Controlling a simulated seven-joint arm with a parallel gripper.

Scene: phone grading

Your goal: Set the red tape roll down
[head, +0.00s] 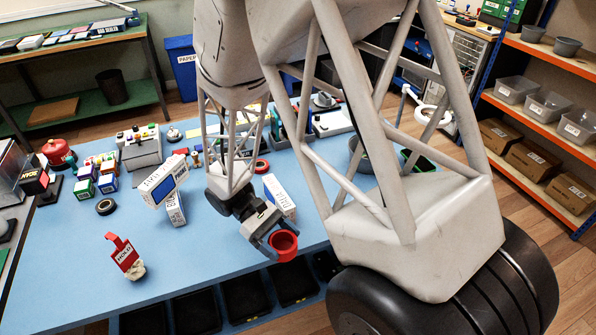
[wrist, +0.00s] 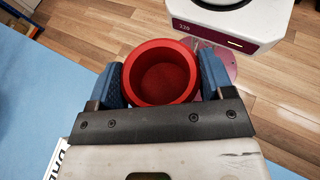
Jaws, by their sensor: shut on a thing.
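The red tape roll (head: 283,252) is held in my gripper (head: 275,243) near the front edge of the blue table (head: 200,262). In the wrist view the red roll (wrist: 160,95) sits between the two blue-padded fingers of my gripper (wrist: 162,85), with its open round end facing the camera. The inside is dark red, and I cannot tell if it is open right through. The roll is off the table, with the wooden floor behind it in the wrist view.
A second red ring (head: 262,167) and a black ring (head: 105,207) lie on the table. White boxes (head: 279,195) stand close behind my gripper. A red tag on a pale base (head: 125,256) stands at front left. Black bins (head: 245,293) line the front edge below. The table's front middle is clear.

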